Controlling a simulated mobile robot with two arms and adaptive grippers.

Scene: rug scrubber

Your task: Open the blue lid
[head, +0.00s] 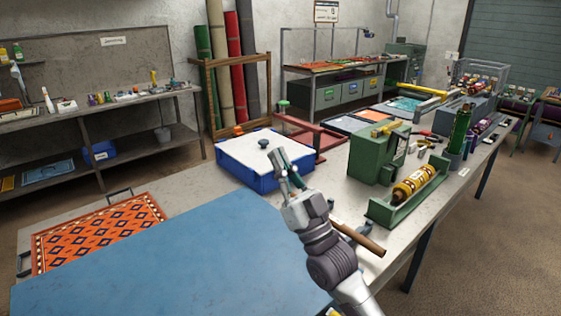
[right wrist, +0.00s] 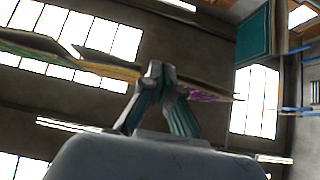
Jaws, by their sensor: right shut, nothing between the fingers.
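A large flat blue panel (head: 150,255), which looks like the blue lid, fills the lower left foreground of the head view. It lies low over the worktable, and its near edge runs out of the picture. A brown wooden bar (head: 358,238) shows at its right, partly hidden behind my right arm. My right gripper (head: 284,168) is raised above the table, pointing up, shut and empty. In the right wrist view its fingertips (right wrist: 157,75) meet against the ceiling and windows. No contact with the panel shows. My left gripper is not in view.
An orange patterned rug (head: 100,228) lies left of the panel. A blue tray with a white top (head: 262,165) stands behind my gripper. A green machine (head: 375,155) and a yellow roller in a green cradle (head: 414,187) stand on the right.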

